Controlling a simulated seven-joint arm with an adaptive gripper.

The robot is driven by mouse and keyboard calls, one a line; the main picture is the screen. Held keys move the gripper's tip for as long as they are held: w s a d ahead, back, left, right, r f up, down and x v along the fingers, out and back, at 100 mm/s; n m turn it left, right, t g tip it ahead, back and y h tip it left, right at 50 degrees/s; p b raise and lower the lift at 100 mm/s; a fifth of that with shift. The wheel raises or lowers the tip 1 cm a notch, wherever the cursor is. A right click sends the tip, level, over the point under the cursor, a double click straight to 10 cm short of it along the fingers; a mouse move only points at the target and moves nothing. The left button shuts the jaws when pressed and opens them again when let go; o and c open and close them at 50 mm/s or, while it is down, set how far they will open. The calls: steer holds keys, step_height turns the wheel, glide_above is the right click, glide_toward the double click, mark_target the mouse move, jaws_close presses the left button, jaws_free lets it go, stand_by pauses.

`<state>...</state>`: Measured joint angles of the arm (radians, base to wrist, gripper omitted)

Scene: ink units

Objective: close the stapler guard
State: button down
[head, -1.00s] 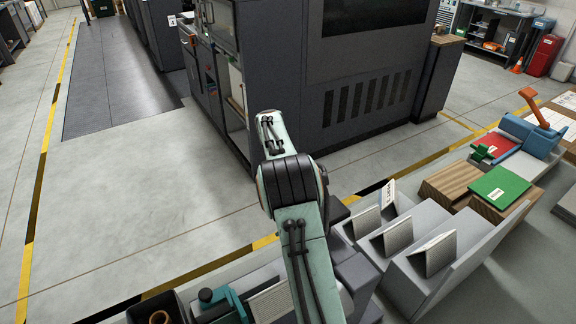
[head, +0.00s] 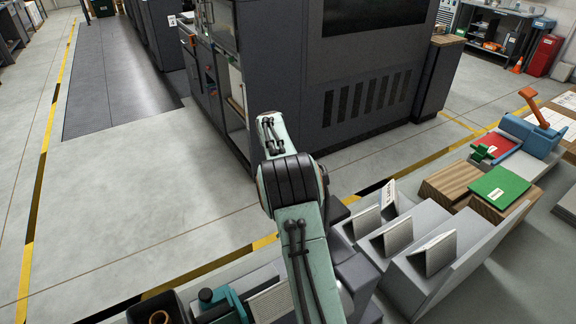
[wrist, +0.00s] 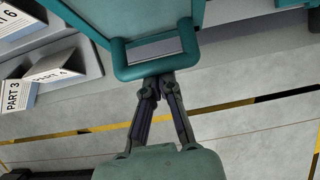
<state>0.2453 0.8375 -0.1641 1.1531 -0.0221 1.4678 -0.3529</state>
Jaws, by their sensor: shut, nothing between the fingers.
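In the wrist view a teal frame with a rounded, handle-like loop (wrist: 155,72) fills the upper middle; it looks like the stapler guard. A grey strip shows through the loop. My gripper (wrist: 160,82) is shut and empty, its fingertips right at the loop's lower edge. I cannot tell whether they touch it. The rest of the guard runs out of the top of the wrist view. In the head view my gripper is not visible. A teal device with a dark knob (head: 207,296) stands at the lower left, partly cut off; I cannot tell whether it is the stapler.
Grey bins with folded booklets (head: 435,255) stand right of my arm. Labelled booklets (wrist: 58,66) show at the wrist view's upper left. A green block (head: 499,187) and a blue device with an orange lever (head: 532,132) lie farther right. A dark machine (head: 345,75) stands behind.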

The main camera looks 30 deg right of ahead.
steer(key=shift+r, duration=0.1)
stand_by(0.5)
steer(key=w+r+t, duration=0.2)
steer(key=w+r, duration=0.3)
steer(key=r, duration=0.3)
steer(key=s+r+t, duration=0.3)
steer(key=r, duration=0.5)
steer(key=s+r+t, duration=0.2)
steer(key=r, duration=0.5)
steer(key=s+x, duration=0.2)
steer(key=x, duration=1)
steer(key=shift+s+f, duration=0.15)
steer(key=shift+f, duration=0.6)
